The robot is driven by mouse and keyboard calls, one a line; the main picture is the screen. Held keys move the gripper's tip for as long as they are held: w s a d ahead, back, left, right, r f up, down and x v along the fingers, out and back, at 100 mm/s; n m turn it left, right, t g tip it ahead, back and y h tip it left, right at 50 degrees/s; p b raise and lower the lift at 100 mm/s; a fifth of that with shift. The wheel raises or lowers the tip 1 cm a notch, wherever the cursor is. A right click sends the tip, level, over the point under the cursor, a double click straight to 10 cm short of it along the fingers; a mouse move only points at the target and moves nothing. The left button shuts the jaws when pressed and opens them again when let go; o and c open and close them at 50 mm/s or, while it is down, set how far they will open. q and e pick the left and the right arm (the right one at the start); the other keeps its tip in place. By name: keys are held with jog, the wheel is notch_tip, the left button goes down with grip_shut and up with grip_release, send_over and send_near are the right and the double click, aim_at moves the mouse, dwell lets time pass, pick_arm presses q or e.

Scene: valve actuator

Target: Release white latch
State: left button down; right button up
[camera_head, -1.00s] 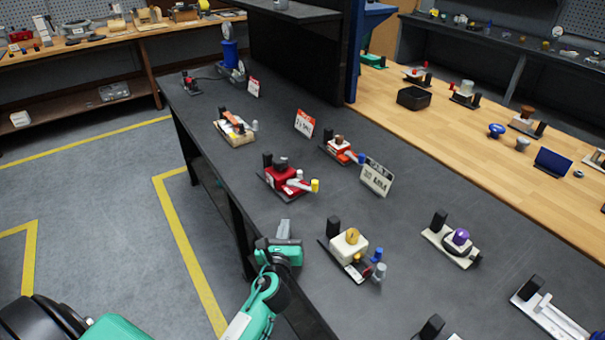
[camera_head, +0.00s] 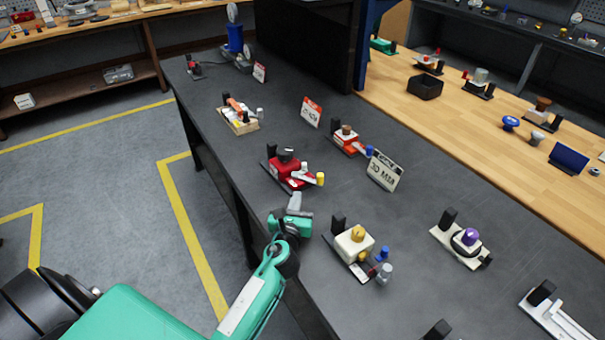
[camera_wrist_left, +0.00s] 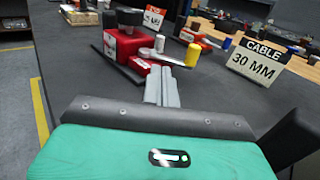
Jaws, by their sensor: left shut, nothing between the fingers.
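A red valve unit (camera_head: 284,173) with a dark round top and a black post stands on the dark bench. A white latch-like lever (camera_head: 301,178) sticks out from its right side, beside a yellow-capped cylinder (camera_head: 320,179). The unit (camera_wrist_left: 128,44), white lever (camera_wrist_left: 168,58) and yellow cylinder (camera_wrist_left: 192,54) also show in the left wrist view. My left gripper (camera_head: 295,199) is shut and empty, just in front of the unit. In the wrist view its fingertips (camera_wrist_left: 164,72) point at the white lever and overlap its lower edge; I cannot tell whether they touch. My right gripper is out of view.
A white unit with a yellow knob (camera_head: 356,238) stands to the right of my gripper. A sign reading 30 MM (camera_head: 384,171) and an orange unit (camera_head: 345,139) stand behind the red unit. A white unit with a purple knob (camera_head: 466,239) is farther right. Bare bench lies between them.

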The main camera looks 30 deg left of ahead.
aim_at(307, 178)
pick_arm(q)
jog(key=x, duration=1)
jog(key=shift+w+a, duration=0.1)
jog(key=shift+w, duration=0.3)
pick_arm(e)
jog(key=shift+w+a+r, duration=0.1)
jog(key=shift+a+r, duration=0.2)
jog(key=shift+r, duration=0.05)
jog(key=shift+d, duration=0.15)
pick_arm(q)
jog(key=shift+w, duration=0.1)
jog(key=shift+w+d+f, duration=0.1)
jog(key=shift+w+d, duration=0.35)
jog(key=shift+w, duration=0.4)
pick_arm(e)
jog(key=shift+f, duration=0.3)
pick_arm(q)
jog(key=shift+s, duration=0.15)
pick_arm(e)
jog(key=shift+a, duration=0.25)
